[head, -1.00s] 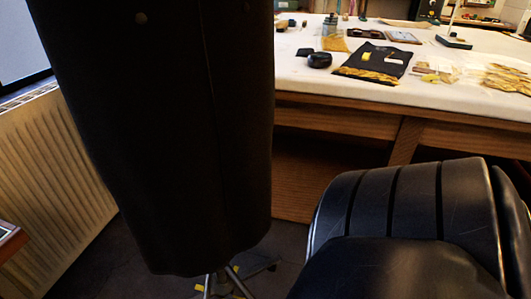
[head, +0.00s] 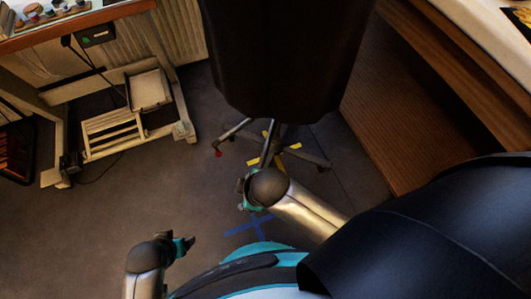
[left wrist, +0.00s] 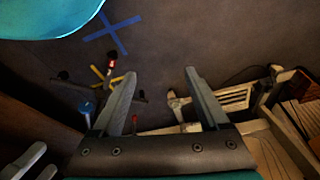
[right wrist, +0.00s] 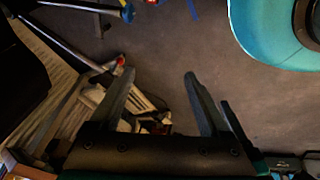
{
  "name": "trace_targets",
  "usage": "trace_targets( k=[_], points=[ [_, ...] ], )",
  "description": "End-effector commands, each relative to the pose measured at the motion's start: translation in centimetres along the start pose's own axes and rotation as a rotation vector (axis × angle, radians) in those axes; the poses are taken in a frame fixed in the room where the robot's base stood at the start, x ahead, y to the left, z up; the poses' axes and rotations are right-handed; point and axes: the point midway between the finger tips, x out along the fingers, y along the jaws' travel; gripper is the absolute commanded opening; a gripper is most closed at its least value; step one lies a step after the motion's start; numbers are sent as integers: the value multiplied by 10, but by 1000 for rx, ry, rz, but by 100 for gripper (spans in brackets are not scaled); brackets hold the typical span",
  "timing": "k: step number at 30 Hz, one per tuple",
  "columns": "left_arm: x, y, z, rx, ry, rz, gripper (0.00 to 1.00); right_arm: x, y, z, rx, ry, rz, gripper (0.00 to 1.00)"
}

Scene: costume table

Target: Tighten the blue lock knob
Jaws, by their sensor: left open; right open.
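A dark garment form (head: 285,55) hangs over a metal wheeled stand (head: 268,150) in the head view. A small blue knob-like part (left wrist: 86,107) shows near the stand in the left wrist view, partly behind a finger. A blue part also shows at the top edge of the right wrist view (right wrist: 128,12). I cannot make out the knob in the head view. My left gripper (head: 188,245) is open and empty, low in front of the stand; its fingers (left wrist: 161,73) are apart. My right gripper (head: 246,190) is open and empty, nearer the stand, with fingers apart (right wrist: 159,74).
A wooden table (head: 430,70) stands at the right. A white wheeled trolley (head: 110,130) stands at the left, with a radiator (head: 180,35) behind. A blue tape cross (head: 255,228) marks the dark floor. The floor between trolley and stand is clear.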

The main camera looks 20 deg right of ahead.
Motion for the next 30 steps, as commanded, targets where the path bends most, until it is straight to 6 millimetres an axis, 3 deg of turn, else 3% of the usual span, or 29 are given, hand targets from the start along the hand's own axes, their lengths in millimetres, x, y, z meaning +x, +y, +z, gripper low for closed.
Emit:
trace_targets(
  k=[2,6,15,22,30],
  points=[
    [11,-5,13,4,-20,-6,78,3,-2,-16,-236,-3,4,80],
    [31,-11,42,8,-47,-14,78,16,-5,-21,-643,-38,17,80],
    [51,-23,100,15,-86,-27,78,36,29,15,-1333,-192,41,80],
    [54,-26,117,16,-96,-30,78,42,47,32,-1514,-253,38,80],
    [54,-20,103,14,-91,-23,78,54,48,35,-1520,-255,37,80]
  ],
)
